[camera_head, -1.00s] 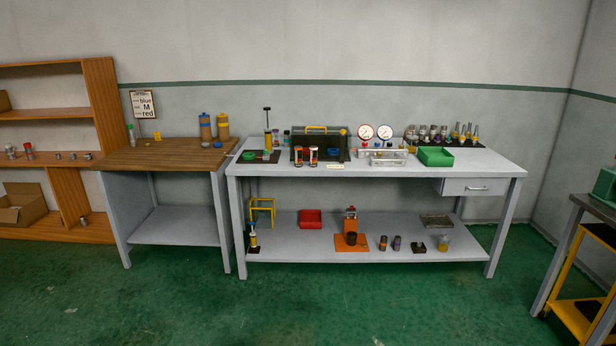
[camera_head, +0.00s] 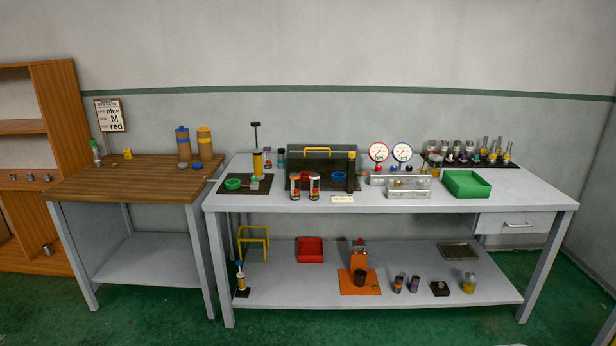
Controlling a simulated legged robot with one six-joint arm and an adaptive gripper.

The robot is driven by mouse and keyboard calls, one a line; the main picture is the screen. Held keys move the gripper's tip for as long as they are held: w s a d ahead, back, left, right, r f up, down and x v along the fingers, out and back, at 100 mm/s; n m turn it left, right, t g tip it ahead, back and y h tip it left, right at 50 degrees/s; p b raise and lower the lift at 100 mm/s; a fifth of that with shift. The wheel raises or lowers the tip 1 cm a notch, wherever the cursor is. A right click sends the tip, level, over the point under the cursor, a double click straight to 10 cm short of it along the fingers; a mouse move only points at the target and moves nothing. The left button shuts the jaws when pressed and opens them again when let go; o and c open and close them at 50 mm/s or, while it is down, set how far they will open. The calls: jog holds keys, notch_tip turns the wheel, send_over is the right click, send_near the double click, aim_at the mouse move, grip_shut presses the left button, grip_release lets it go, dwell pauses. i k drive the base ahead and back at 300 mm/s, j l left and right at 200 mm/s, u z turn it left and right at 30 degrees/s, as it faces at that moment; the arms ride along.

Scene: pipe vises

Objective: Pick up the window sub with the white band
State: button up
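Several small metallic subs (camera_head: 457,149) stand upright in a group on a black mat at the back right of the grey workbench. They carry bands of different colours, but they are too small here to tell which one has the white band. Taller metal pieces with yellowish parts (camera_head: 496,150) stand on the right part of the same mat. My gripper is not in view.
The grey workbench (camera_head: 420,205) has a green tray (camera_head: 467,184) in front of the subs. A wooden-topped table (camera_head: 130,183) stands left. The green floor in front is clear.

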aim_at(314, 195)
jog(key=i, duration=3.05)
